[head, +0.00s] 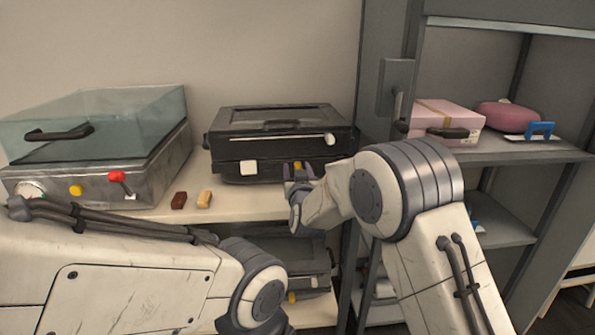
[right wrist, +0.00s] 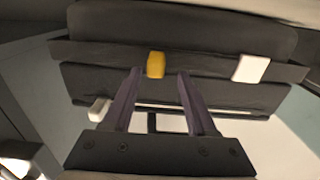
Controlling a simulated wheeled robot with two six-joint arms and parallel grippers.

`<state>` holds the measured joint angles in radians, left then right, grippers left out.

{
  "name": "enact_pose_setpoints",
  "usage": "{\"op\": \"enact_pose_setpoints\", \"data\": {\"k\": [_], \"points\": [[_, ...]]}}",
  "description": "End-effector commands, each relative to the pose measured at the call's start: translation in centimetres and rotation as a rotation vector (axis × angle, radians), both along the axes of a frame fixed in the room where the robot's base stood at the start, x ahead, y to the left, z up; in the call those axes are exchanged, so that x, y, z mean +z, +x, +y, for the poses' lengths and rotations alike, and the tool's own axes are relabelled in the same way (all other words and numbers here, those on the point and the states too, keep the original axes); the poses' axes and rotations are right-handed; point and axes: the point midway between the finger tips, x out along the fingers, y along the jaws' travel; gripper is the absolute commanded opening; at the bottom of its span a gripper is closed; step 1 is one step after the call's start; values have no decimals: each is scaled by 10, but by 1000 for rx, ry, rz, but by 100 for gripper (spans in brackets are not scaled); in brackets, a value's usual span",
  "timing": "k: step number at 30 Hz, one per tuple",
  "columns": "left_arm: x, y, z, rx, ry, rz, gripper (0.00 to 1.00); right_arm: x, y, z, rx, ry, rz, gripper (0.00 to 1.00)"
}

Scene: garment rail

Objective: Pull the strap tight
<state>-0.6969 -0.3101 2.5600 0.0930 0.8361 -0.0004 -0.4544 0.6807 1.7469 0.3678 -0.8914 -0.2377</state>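A dark case (head: 275,125) sits closed on the shelf top; its front fills the right wrist view (right wrist: 200,95). A yellow piece (right wrist: 155,64) is on that front, with a white block (right wrist: 250,68) to one side and a white knob (right wrist: 98,108) to the other. My right gripper (right wrist: 157,72) is open, its two purple fingers pointing at the front on either side of the yellow piece. A short dark strip (right wrist: 152,122) shows between the fingers; I cannot tell whether it is the strap. My left arm crosses the lower left, its gripper out of view.
A glass-lidded metal box (head: 95,140) stands at left. A brown block (head: 179,200) and a tan block (head: 204,199) lie near the shelf edge. Another dark case (head: 315,258) is below. A cabinet at right holds a pink box (head: 445,117) and a pink pouch (head: 508,117).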

Motion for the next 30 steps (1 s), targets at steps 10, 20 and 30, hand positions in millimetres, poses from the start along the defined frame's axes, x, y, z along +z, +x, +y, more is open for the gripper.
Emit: {"op": "enact_pose_setpoints", "data": {"k": [10, 20, 30], "points": [[-3, 0, 0, 0, 0, 0, 0, 0, -40, -6, 2, 0, 1, 57], [-5, 0, 0, 0, 0, 0, 0, 0, -94, -16, 1, 0, -1, 57], [-6, 0, 0, 0, 0, 0, 0, 0, -103, -18, 0, 0, -1, 57]]}}
